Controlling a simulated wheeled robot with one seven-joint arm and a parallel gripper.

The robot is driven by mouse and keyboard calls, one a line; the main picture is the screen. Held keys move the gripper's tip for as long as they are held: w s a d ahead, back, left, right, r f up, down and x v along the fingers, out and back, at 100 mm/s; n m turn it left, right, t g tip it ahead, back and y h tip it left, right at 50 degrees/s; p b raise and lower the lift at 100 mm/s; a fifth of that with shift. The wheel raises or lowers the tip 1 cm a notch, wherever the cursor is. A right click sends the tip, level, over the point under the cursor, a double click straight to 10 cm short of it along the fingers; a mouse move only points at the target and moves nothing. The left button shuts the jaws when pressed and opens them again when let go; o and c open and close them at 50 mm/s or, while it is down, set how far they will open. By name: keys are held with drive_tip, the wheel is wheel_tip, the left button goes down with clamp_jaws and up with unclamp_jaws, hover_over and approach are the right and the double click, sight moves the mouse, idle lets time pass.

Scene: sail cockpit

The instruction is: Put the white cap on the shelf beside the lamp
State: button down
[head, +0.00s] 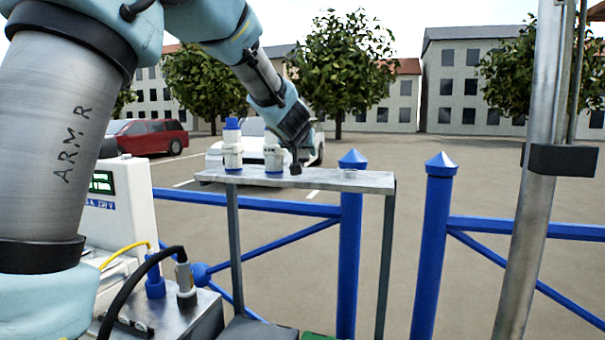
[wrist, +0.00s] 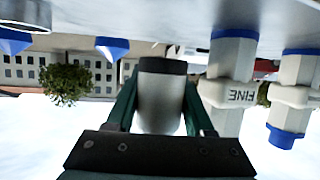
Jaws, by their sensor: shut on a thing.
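My gripper (head: 295,160) is low over the middle of the raised metal shelf (head: 330,179), right of two white fittings. In the wrist view, which is upside down, my gripper (wrist: 160,80) is shut on a pale cylinder with a dark band at its end, taken to be the white cap (wrist: 160,105). Its dark end is close to the shelf surface; I cannot tell whether it touches. In the head view the cap is mostly hidden by my gripper. I cannot make out a lamp for certain.
A white fitting marked FINE (wrist: 225,95) stands close beside my gripper, with another blue-ended fitting (wrist: 292,110) beyond it. Blue posts (head: 438,240) and rails stand behind. A metal pole (head: 530,200) rises at right.

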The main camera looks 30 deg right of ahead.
drive_tip(key=shift+f+b, duration=1.15)
drive_tip(key=shift+f, duration=0.6)
drive_tip(key=shift+f, duration=0.2)
drive_tip(key=shift+c, duration=1.4)
unclamp_jaws()
drive_tip(key=shift+r, duration=0.1)
drive_tip(key=shift+r, duration=0.2)
drive_tip(key=p+v, duration=0.2)
drive_tip(key=v, duration=1)
